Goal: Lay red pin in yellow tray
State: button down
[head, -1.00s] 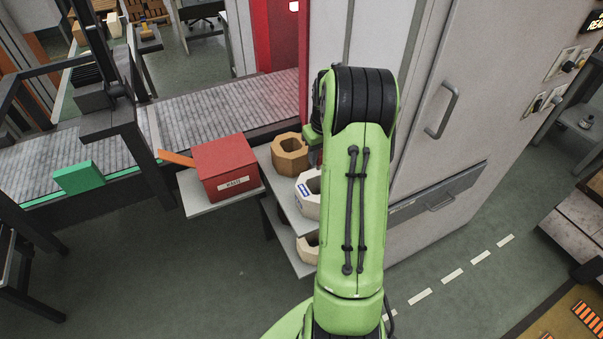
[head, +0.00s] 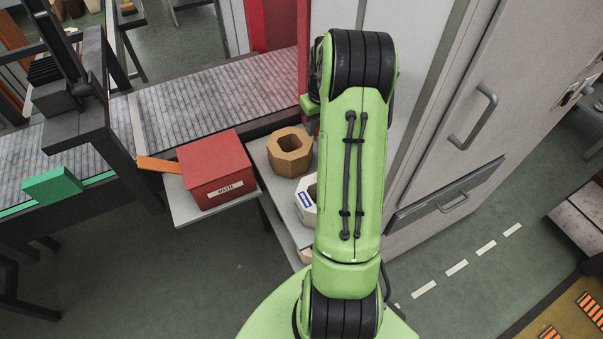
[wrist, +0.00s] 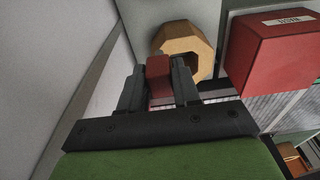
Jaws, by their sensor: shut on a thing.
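My gripper (wrist: 159,70) shows in the wrist view, its two dark fingers shut on a red block-like piece, the red pin (wrist: 158,82). The pin's far end is hidden from this angle. A tan octagonal holder with a hole (wrist: 187,45) is just beyond the fingertips; I cannot tell whether the pin touches it. In the head view my green arm hides the gripper and the pin. The tan holder (head: 290,152) stands on a grey shelf left of my arm. I see no tray that is clearly yellow.
A red labelled box (head: 215,168) stands on a grey ledge left of the tan holder. A white octagonal holder (head: 306,205) is partly behind my arm. A roller conveyor (head: 190,105) runs behind. A grey cabinet with handles (head: 440,120) is close on the right.

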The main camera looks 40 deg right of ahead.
jog(key=shift+s+a+f+b, duration=0.25)
jog(key=shift+f+b, duration=0.2)
jog(key=shift+f, duration=0.05)
jog(key=shift+s+f+b, duration=0.1)
jog(key=shift+f+b, duration=0.25)
notch_tip(320, 180, down, 7)
jog(key=b, duration=0.8)
send_near(315, 168)
jog(key=s+a+f, duration=0.2)
jog(key=a+f, duration=0.1)
jog(key=shift+a+f, duration=0.15)
jog(key=shift+f, duration=0.1)
jog(key=c, duration=0.8)
grip_release()
jog(key=shift+b, duration=0.3)
